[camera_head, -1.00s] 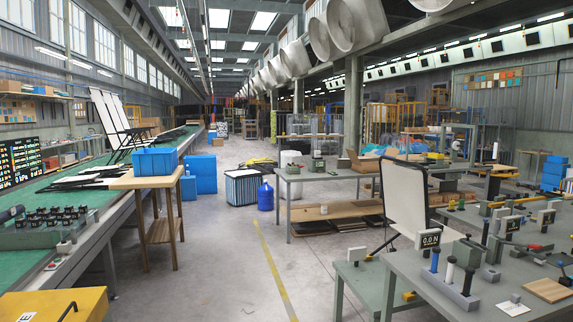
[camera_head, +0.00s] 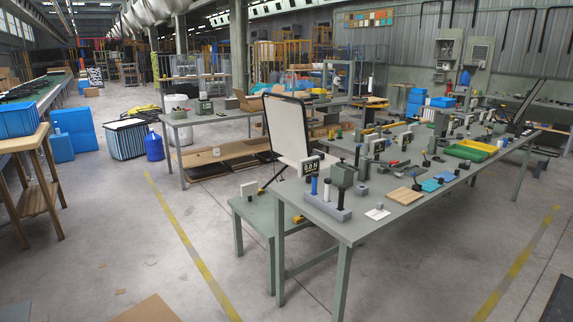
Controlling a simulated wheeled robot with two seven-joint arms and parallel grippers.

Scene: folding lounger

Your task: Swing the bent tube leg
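A folding lounger (camera_head: 287,128) with a pale panel and dark tube frame stands upright at the left end of the long grey-green workbench. Its thin dark tube leg (camera_head: 272,178) slants down behind the low side table; much of it is hidden and I cannot tell its full bend. Another dark lounger-like frame (camera_head: 525,106) leans at the far right end of the bench. Neither of my grippers shows in the head view.
Blue bins (camera_head: 75,132) and a wooden stand (camera_head: 38,190) are at left.

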